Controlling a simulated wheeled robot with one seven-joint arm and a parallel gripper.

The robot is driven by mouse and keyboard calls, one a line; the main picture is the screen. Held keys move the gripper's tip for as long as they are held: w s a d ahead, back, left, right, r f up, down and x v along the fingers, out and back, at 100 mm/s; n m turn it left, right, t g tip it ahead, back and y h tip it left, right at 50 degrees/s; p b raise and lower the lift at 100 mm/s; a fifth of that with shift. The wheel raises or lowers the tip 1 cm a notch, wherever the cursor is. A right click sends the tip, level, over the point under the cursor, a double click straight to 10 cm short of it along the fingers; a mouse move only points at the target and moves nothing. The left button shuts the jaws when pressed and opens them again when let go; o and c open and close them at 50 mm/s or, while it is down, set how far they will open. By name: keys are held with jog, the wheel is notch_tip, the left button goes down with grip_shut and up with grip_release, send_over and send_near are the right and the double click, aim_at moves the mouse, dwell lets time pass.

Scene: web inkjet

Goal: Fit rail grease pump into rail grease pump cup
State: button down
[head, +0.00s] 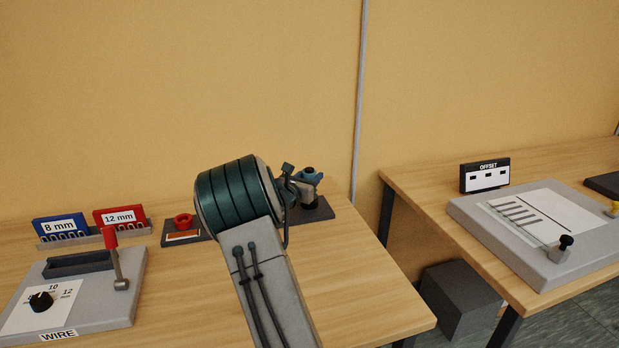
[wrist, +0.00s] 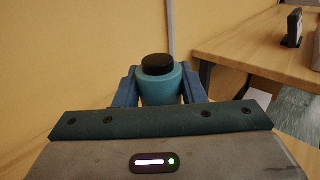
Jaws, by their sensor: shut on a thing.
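The rail grease pump, a teal cylinder with a black cap (wrist: 158,66), stands upright between the blue fingers of my gripper (wrist: 160,88) in the wrist view. My gripper is shut on it. In the head view the pump (head: 309,175) shows just right of my wrist, above a dark plate (head: 318,212) on the left table. Whether the pump touches the plate cannot be told. A red ring-shaped cup (head: 183,221) sits on a dark base left of my arm. No label names it as the pump's cup. My arm hides the area between the ring and the dark plate.
On the left table, a grey WIRE fixture (head: 85,300) with a red-topped lever stands in front, with blue 8 mm (head: 60,229) and red 12 mm (head: 120,217) racks behind. The right table holds an OFFSET sign (head: 485,175) and a grey panel (head: 540,240). A gap separates the tables.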

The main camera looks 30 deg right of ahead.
jog(key=shift+f+b, duration=0.5)
jog(key=shift+f, duration=0.05)
jog(key=c, duration=0.8)
grip_release()
jog(key=shift+c, duration=0.2)
jog(key=v, duration=1.4)
jog(key=shift+d, duration=0.1)
